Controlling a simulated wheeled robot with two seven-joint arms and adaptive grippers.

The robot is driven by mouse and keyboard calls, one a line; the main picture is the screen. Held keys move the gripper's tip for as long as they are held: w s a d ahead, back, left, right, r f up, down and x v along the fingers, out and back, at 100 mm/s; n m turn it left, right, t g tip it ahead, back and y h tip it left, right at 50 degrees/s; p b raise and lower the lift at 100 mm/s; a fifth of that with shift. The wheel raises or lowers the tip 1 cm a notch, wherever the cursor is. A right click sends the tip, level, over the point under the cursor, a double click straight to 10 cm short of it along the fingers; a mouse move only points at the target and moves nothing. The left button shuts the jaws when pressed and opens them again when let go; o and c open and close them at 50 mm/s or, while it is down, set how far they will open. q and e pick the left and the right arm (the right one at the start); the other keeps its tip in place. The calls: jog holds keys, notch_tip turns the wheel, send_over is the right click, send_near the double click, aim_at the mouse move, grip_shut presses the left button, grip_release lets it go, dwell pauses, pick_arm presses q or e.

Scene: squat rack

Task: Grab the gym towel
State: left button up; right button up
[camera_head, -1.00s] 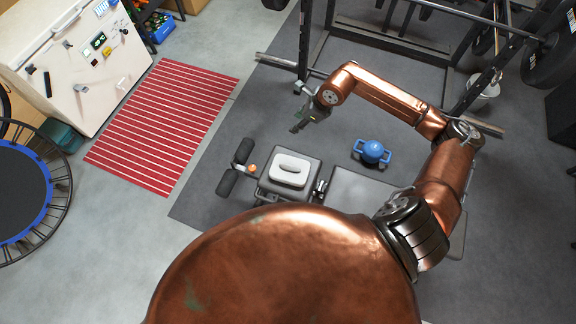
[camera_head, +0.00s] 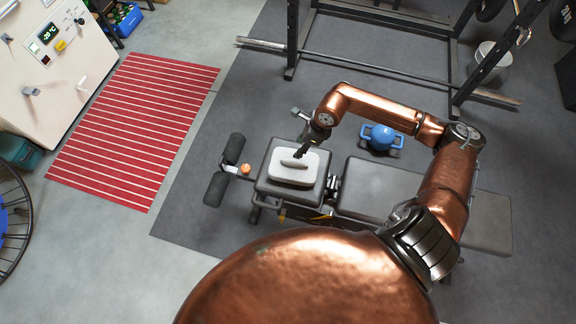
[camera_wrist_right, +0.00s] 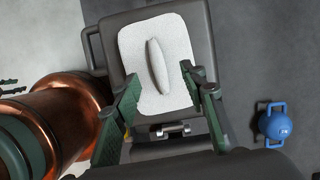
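The gym towel (camera_head: 289,174) is a white folded block with a raised ridge on top. It lies on the dark padded end of the weight bench (camera_head: 366,186). In the right wrist view the towel (camera_wrist_right: 180,62) is near the top middle, with its ridge running lengthwise. My right gripper (camera_head: 303,150) is over the towel's far edge in the head view. My left gripper is not in view.
A blue kettlebell (camera_head: 381,136) stands on the floor beyond the bench. A squat rack with a barbell (camera_head: 375,73) is behind it. Foam rollers (camera_head: 223,170) stick out left of the bench. A red striped mat (camera_head: 135,130) lies further left.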

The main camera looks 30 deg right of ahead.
aim_at(295, 161)
notch_tip(295, 161, down, 3)
jog(key=shift+f+b, duration=0.2)
jog(key=shift+b, duration=0.45)
jog(key=shift+f, duration=0.3)
jog(key=shift+b+x, duration=0.5)
jog(key=shift+x, duration=0.7)
jog(key=f, duration=0.1)
jog(key=f+b, duration=0.1)
jog(key=f, duration=0.2)
jog(key=shift+s+a+b, duration=0.2)
jog(key=shift+a+b, duration=0.1)
jog(key=shift+a, duration=0.05)
jog(key=shift+w+a+f, duration=0.1)
jog(key=shift+w+f, duration=0.05)
jog(key=shift+f, duration=0.25)
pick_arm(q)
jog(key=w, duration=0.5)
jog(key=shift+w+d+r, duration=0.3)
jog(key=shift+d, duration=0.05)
pick_arm(e)
jog(key=shift+c, duration=0.2)
grip_shut()
